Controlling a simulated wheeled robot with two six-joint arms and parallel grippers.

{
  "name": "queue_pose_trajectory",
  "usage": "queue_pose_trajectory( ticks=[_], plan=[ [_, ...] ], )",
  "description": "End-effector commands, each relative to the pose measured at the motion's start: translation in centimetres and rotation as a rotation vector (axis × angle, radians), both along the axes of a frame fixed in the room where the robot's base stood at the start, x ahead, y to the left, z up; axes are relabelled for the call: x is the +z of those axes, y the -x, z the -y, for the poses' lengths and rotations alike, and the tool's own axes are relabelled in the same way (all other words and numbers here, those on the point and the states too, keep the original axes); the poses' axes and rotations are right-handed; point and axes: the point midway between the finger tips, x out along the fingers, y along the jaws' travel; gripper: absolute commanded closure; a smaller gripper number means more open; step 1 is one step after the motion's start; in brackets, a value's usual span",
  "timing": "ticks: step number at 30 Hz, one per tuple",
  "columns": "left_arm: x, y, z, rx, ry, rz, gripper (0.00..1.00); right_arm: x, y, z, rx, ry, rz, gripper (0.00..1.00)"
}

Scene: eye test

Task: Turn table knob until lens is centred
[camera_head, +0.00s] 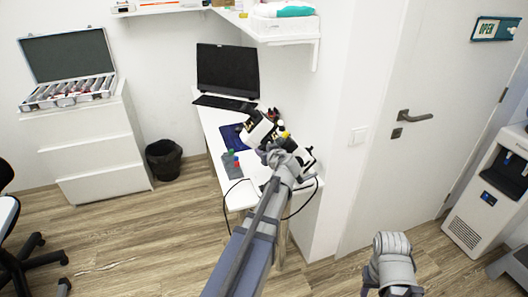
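A white and black eye-test instrument (258,130) stands on the white table (212,118) against the wall. My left arm reaches up to it from below, and my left gripper (271,151) is right at the instrument, overlapping its near side. I cannot tell whether it touches. Its fingers are too small and too mixed with the instrument to show whether they are open or shut. The table knob and the lens cannot be made out; the arm hides part of the instrument. Of my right arm only a grey link shows at the bottom right; its gripper is out of view.
A black monitor (228,70) and keyboard (225,103) are at the table's back. Small green, red and blue items (232,160) lie left of my gripper. A black cable hangs at the table's front. A bin (163,159) stands left; a door (405,100) is right.

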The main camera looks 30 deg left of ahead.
Motion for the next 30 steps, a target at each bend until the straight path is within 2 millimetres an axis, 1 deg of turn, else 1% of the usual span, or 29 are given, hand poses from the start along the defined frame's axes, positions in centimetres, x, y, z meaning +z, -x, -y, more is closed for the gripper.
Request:
queue_pose_trajectory(
  ticks=[1, 2, 10, 16, 21, 24, 30],
  plan=[
    [-0.01, 0.00, 0.02, 0.000, 0.000, 0.000, 0.65, 0.00, 0.00, 0.00, 0.000, 0.000, 0.000, 0.50],
    [-0.01, 0.00, 0.02, 0.000, 0.000, 0.000, 0.69, 0.00, 0.00, 0.00, 0.000, 0.000, 0.000, 0.50],
    [0.00, 0.01, 0.02, 0.000, 0.000, 0.000, 0.99, 0.00, 0.00, 0.00, 0.000, 0.000, 0.000, 0.50],
    [-0.02, -0.03, 0.03, 0.000, -0.003, -0.004, 1.00, -0.01, 0.00, 0.00, 0.000, 0.000, 0.000, 0.50],
    [-0.08, -0.23, 0.13, -0.001, -0.090, -0.105, 1.00, -0.17, 0.00, 0.00, 0.000, 0.000, 0.000, 0.50],
    [-0.05, -0.13, 0.11, 0.000, -0.115, -0.135, 1.00, -0.19, 0.00, 0.00, 0.000, 0.000, 0.000, 0.50],
    [-0.03, -0.06, 0.10, 0.001, -0.115, -0.137, 1.00, -0.17, 0.00, 0.00, 0.000, 0.000, 0.000, 0.50]
  ],
)
